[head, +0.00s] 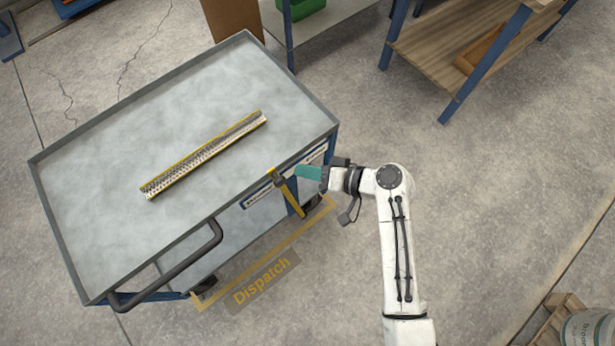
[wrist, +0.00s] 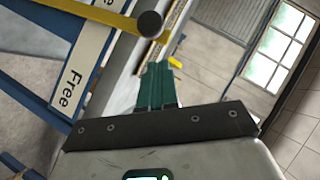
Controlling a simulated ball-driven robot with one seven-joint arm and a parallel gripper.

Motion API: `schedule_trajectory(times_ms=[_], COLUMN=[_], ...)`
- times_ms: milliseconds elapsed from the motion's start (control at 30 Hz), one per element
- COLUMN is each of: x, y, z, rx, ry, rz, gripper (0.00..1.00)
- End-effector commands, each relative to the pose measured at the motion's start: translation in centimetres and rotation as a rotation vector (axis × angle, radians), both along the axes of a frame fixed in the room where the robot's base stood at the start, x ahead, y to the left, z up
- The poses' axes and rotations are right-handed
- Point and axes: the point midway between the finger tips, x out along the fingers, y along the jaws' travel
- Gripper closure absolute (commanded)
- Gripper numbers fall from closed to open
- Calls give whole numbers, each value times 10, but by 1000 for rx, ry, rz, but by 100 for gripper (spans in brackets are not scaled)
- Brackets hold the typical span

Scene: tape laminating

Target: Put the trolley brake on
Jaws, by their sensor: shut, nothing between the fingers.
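The trolley (head: 100,150) has a grey top tray and blue frame. A yellow lever (head: 291,199) with a dark round knob is on its side, slanting down in the head view. The lever (wrist: 105,15) also shows in the wrist view, its knob at the right end, crossing a white label plate. The plate (wrist: 78,80) reads "Free"; its other lettering is cut off. My gripper (head: 300,172) has teal fingers, shut and empty, just right of the lever's knob. In the wrist view, the fingers (wrist: 158,75) are below the knob; whether they touch it I cannot tell.
A yellow-edged perforated strip (head: 205,155) lies on the tray. The trolley's dark push handle (head: 190,258) is at its lower side. A "Dispatch" floor marking (head: 262,281) lies beside it. A wood-topped bench (head: 445,50) stands at upper right.

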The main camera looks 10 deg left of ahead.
Motion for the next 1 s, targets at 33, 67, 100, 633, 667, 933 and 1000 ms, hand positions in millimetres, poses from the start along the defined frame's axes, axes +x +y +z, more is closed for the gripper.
schedule_trajectory(times_ms=[33,67,100,633,667,933,1000], x=[-2,-2,-2,-8,-8,-8,-8], y=[-16,-23,-31,-94,-94,-94,-94], z=[-1,2,6,30,31,31,31], rx=[-1,-1,-1,-2,-2,-2,-2], ry=[0,-1,-2,-2,-2,-2,-3], rz=[-8,-10,-11,-11,-11,-11,-11], gripper=[100,100,100,100,100,100,100])
